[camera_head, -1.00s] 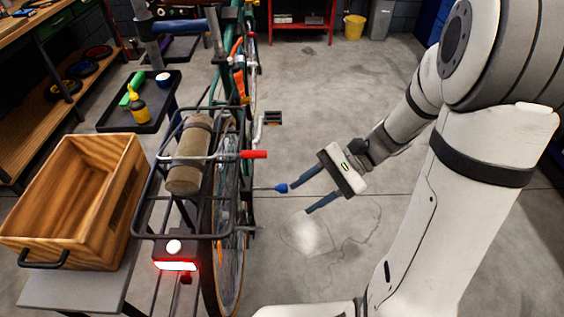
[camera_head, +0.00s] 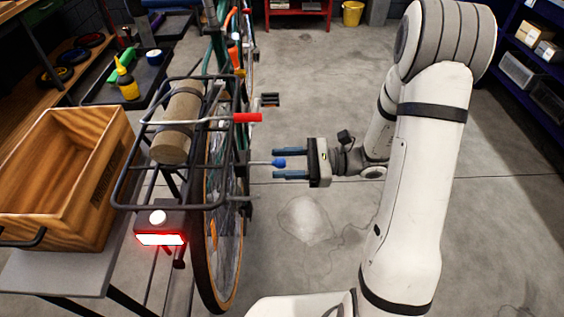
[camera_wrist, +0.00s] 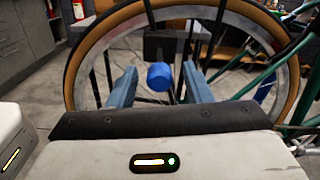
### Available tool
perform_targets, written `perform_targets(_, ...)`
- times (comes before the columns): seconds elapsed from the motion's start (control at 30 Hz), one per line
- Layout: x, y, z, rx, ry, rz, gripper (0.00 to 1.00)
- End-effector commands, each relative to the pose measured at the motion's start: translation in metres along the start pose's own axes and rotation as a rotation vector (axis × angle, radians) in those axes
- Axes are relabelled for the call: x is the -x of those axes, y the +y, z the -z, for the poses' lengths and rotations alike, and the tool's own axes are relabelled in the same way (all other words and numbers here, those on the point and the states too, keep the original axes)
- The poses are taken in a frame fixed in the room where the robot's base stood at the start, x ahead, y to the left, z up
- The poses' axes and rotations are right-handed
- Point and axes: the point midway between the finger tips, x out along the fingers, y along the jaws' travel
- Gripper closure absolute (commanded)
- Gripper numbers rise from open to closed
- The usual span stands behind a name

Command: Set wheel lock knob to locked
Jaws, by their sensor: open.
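A blue knob (camera_head: 279,163), which looks like the wheel lock knob, sits on the end of a thin rod on the right side of the bike's rear wheel (camera_head: 222,262). In the wrist view the blue knob (camera_wrist: 160,76) stands in front of a black block (camera_wrist: 166,44) and the wheel spokes. My gripper (camera_head: 276,164) is open and level, pointing left, with one finger on each side of the knob. In the wrist view the gripper (camera_wrist: 159,74) shows gaps on both sides of the knob. No lock marking is readable.
A red-ended lever (camera_head: 247,118) crosses the black rear rack (camera_head: 128,190), above and behind the knob. A pedal (camera_head: 270,99) sticks out farther back. A wooden crate (camera_head: 100,205) and a lit tail lamp (camera_head: 161,239) are left of the wheel. The floor right of the bike is clear.

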Motion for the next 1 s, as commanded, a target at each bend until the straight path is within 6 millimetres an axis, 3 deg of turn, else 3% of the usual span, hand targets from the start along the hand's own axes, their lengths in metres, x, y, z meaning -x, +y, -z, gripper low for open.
perform_targets(0.4, -0.0099, 0.0003, -0.0001, 0.0, 0.0, 0.001, 0.55)
perform_targets(0.9, -0.0094, 0.0002, 0.0, 0.0, 0.001, 0.001, 0.96)
perform_targets(1.0, -0.0093, 0.0002, 0.0, -0.001, 0.001, 0.001, 1.0)
